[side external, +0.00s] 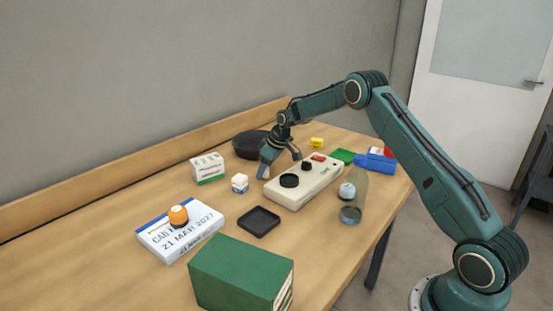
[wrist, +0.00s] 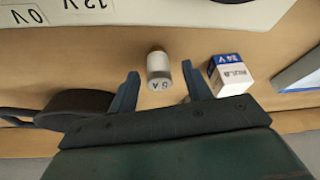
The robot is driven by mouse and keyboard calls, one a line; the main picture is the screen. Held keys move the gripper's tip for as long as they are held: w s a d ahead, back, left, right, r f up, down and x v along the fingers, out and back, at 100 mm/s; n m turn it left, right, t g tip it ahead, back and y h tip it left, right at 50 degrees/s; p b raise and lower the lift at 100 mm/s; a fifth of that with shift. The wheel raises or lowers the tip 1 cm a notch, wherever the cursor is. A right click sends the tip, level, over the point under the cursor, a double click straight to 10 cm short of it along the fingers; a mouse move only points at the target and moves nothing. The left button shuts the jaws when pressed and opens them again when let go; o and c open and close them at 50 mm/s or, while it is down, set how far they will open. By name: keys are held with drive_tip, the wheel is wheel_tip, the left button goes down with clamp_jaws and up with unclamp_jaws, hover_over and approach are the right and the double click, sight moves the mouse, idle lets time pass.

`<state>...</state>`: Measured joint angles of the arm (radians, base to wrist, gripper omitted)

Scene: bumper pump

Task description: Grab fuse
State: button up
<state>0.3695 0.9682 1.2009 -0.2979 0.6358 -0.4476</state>
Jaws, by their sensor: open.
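The fuse (wrist: 159,66) is a small pale cylinder with a grey end marked with an A rating. In the wrist view it lies between the two fingers of my gripper (wrist: 160,72), with a gap on each side. My gripper is open and holds nothing. In the side view my gripper (side external: 281,160) is low at the table, by the left end of the cream device. A small pale patch (side external: 263,171) shows at its near finger, and I cannot tell for sure that it is the fuse.
A small white and blue 24 V box (wrist: 228,72) stands just right of the right finger; the side view shows it too (side external: 240,183). The cream device (side external: 318,183) lies close by. A black round pan (side external: 250,145) is behind. A glass jar (side external: 354,200) stands near the table's edge.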

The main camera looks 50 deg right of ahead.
drive_tip(key=c, duration=1.1)
drive_tip(key=shift+o, duration=0.2)
drive_tip(key=shift+r, duration=0.1)
wheel_tip(320, 180, up, 20)
idle(0.7)
